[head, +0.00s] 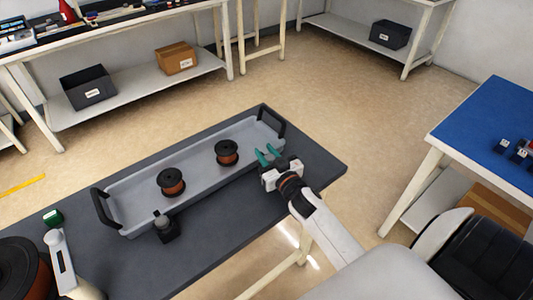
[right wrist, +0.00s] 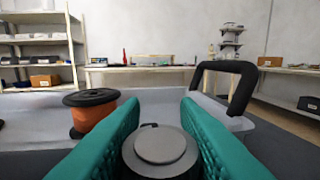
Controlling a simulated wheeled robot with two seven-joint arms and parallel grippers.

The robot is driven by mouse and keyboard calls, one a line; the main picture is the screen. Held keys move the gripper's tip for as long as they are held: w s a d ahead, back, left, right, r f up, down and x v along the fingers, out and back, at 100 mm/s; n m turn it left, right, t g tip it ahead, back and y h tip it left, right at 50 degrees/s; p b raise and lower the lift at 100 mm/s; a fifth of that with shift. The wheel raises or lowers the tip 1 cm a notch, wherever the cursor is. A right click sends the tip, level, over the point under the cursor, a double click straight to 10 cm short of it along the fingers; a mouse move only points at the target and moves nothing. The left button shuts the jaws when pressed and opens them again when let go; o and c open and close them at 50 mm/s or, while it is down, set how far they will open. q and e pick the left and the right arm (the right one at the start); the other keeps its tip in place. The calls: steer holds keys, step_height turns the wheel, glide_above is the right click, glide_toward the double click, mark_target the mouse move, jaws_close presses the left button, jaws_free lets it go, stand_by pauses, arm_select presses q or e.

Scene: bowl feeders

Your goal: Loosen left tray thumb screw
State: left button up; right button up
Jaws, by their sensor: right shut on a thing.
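A long grey tray (head: 198,165) with black end handles lies on the dark table. My right gripper (head: 267,156) is at its near right corner. In the right wrist view its teal fingers (right wrist: 161,135) are shut on the round grey knob of a thumb screw (right wrist: 160,146), one finger on each side. The screw's lower part is hidden. A second thumb screw (head: 164,225), on a dark block, stands at the tray's near left side with no gripper on it. I cannot make out my left gripper.
Two black and orange spools (head: 171,182) (head: 227,152) stand in the tray; the right-hand one also shows in the right wrist view (right wrist: 92,112). A black tray handle (right wrist: 228,86) rises close to the right finger. The dark tabletop (head: 215,238) in front of the tray is mostly clear.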

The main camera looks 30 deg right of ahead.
steer(key=shift+r+n+y+p, duration=0.15)
steer(key=shift+n+y+p, duration=0.8)
steer(key=shift+y, duration=0.45)
steer(key=n+y, duration=0.2)
steer(key=y, duration=0.1)
steer(key=shift+a+g+p, duration=0.2)
steer(key=shift+g+p, duration=0.1)
steer(key=shift+p, duration=0.1)
steer(key=shift+s+a+f+n+g+y+b, duration=0.2)
steer(key=shift+n+g+y, duration=0.35)
steer(key=shift+n+y, duration=0.5)
steer(key=shift+w+a+n+g+y+b, duration=0.1)
steer(key=shift+n+g+y+b, duration=0.35)
steer(key=shift+y, duration=1)
steer(key=shift+n, duration=0.25)
steer(key=o, duration=1)
steer(key=shift+c, duration=0.2)
steer(key=shift+s, duration=0.1)
steer(key=v, duration=1.2)
steer(key=shift+d+r, duration=0.1)
steer(key=shift+r, duration=0.05)
